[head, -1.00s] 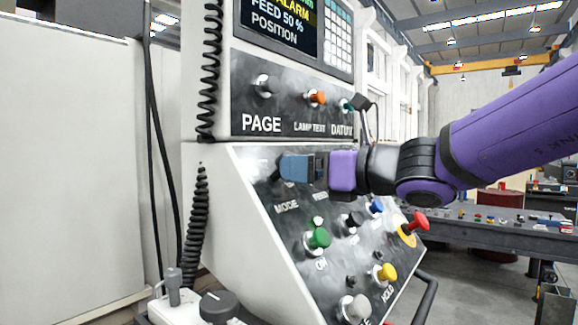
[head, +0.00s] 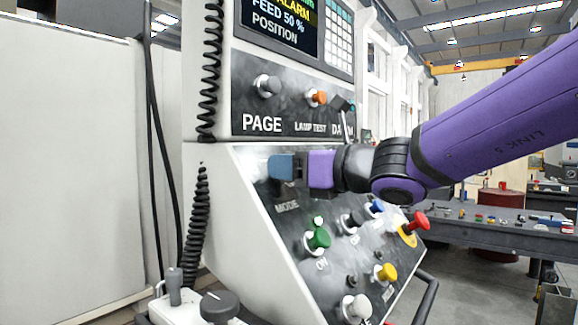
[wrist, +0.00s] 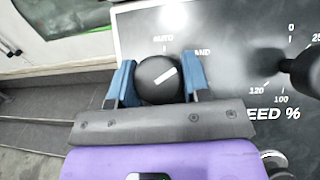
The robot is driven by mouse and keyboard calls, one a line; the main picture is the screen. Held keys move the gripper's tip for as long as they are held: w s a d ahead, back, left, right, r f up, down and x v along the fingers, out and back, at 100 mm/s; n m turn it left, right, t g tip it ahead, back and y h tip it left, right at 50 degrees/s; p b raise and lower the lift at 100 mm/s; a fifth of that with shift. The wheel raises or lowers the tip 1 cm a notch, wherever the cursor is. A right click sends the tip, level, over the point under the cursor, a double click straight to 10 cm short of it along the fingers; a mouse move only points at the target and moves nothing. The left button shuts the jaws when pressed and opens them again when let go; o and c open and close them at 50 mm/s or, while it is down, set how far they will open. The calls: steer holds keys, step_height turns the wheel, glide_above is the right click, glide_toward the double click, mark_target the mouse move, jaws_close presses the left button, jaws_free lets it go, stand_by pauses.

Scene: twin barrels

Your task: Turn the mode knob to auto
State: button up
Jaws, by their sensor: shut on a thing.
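The mode knob (wrist: 157,90) is black and round with a white pointer line. In the wrist view it sits between the two blue fingers of my gripper (wrist: 158,78), which is shut on it. The pointer slants to the upper right, toward a partly covered label ending in "AND". The AUTO label (wrist: 163,38) is straight above the knob. In the head view my gripper (head: 281,167) is at the upper left of the sloped panel, above the word MODE (head: 288,207), and hides the knob.
A dark knob (wrist: 302,70) with a percent scale stands to the right in the wrist view. Below my gripper in the head view are a green button (head: 318,238), a yellow button (head: 386,273) and a red button (head: 417,221).

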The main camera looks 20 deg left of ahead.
steer(key=n+g, duration=0.2)
steer(key=n, duration=0.1)
steer(key=n+g, duration=0.3)
steer(key=n, duration=0.1)
steer(key=shift+w, duration=0.1)
steer(key=n+g+h, duration=0.1)
steer(key=n+g, duration=0.1)
steer(key=n, duration=0.2)
steer(key=n+g+h, duration=0.2)
steer(key=n, duration=0.1)
steer(key=shift+n, duration=0.4)
steer(key=o, duration=0.9)
steer(key=shift+d+r, duration=0.1)
